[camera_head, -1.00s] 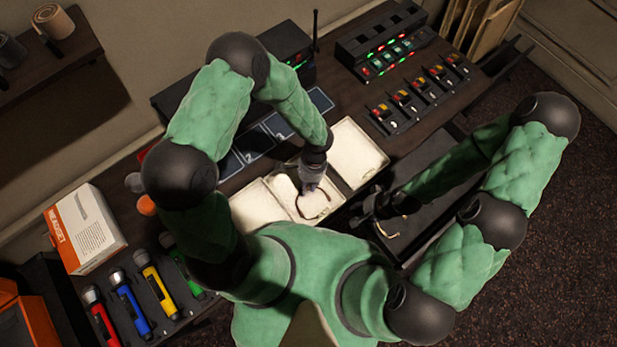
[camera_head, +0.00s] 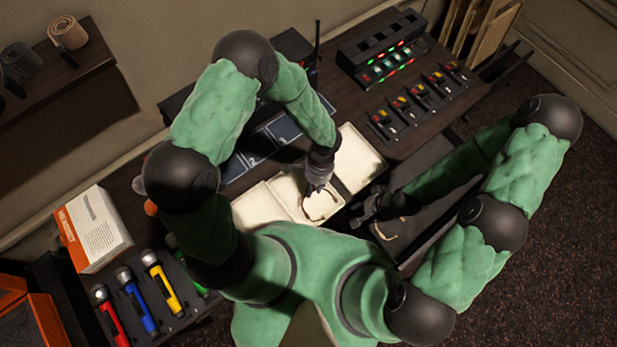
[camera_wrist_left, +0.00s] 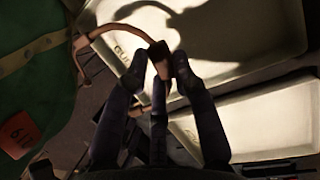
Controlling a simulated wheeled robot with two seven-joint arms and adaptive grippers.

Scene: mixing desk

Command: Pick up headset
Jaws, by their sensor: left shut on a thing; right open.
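The headset (camera_wrist_left: 127,29), a thin tan band with a small dark pad, shows in the left wrist view. My left gripper (camera_wrist_left: 160,78) is shut on it near the pad, and the band arcs off to the left. In the head view my left gripper (camera_head: 317,187) is low over the middle pale tray (camera_head: 285,187), with the thin band partly visible below it. I cannot tell whether the band touches the tray. My right gripper (camera_head: 362,212) is open, to the right of the left one, near a dark tray.
Another thin tan curved item (camera_head: 384,234) lies by the dark tray at right. A headset box (camera_head: 94,228) and several coloured flashlights (camera_head: 162,283) are at left. A mixer with lit buttons (camera_head: 385,62) stands at the back. Another pale tray (camera_head: 358,160) adjoins.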

